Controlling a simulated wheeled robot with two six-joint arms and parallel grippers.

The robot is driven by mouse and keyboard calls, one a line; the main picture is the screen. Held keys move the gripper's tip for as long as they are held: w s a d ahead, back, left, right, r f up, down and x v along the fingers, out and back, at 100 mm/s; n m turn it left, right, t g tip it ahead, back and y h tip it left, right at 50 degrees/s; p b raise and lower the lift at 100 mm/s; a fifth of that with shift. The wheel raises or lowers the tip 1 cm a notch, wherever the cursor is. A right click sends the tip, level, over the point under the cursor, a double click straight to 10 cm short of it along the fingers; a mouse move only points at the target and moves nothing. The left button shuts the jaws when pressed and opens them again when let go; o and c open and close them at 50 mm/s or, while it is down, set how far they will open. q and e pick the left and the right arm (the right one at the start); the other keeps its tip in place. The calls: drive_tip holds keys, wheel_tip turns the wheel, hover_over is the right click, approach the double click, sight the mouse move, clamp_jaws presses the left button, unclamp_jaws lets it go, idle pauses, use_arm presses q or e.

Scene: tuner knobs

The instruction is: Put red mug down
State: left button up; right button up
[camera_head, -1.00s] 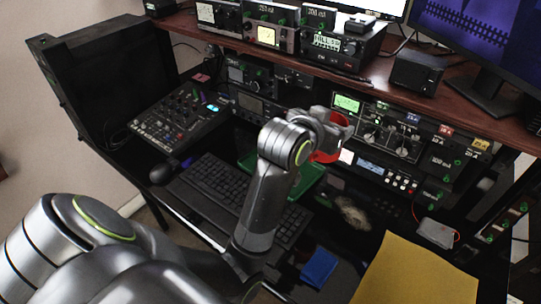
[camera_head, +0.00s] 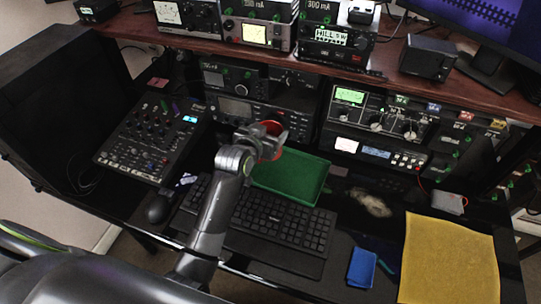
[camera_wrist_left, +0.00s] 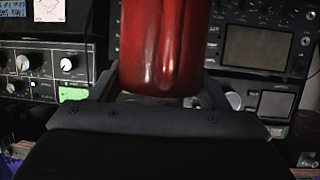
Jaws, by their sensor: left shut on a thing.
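The red mug (camera_head: 271,128) is mostly hidden behind my left gripper (camera_head: 272,143) in the head view; only parts of its red rim and side show. In the left wrist view the red mug (camera_wrist_left: 165,45) stands large and roughly upright between the fingers of my left gripper (camera_wrist_left: 160,100), which is shut on it. Mug and gripper appear over the back left part of the desk, near the green tray (camera_head: 300,178). Whether the mug touches anything below cannot be told. My right gripper is not in view.
A black keyboard (camera_head: 275,222) lies in front of the green tray, with a mixer (camera_head: 152,140) and a mouse (camera_head: 160,207) to the left. Radio units (camera_head: 255,95) stand close behind. A blue cloth (camera_head: 361,268) and a yellow sheet (camera_head: 448,262) lie at the right.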

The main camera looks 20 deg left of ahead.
use_arm(q)
wheel_tip(320, 180, down, 3)
drive_tip(key=shift+f, duration=0.2)
wheel_tip(320, 180, down, 4)
drive_tip(key=shift+r, duration=0.25)
drive_tip(key=o, duration=1.5)
drive_tip(key=shift+f, duration=0.1)
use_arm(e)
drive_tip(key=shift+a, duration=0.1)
use_arm(q)
drive_tip(key=shift+o, duration=0.2)
drive_tip(key=shift+s+r, duration=0.2)
drive_tip(key=shift+s, duration=0.25)
drive_tip(key=v, duration=1.1)
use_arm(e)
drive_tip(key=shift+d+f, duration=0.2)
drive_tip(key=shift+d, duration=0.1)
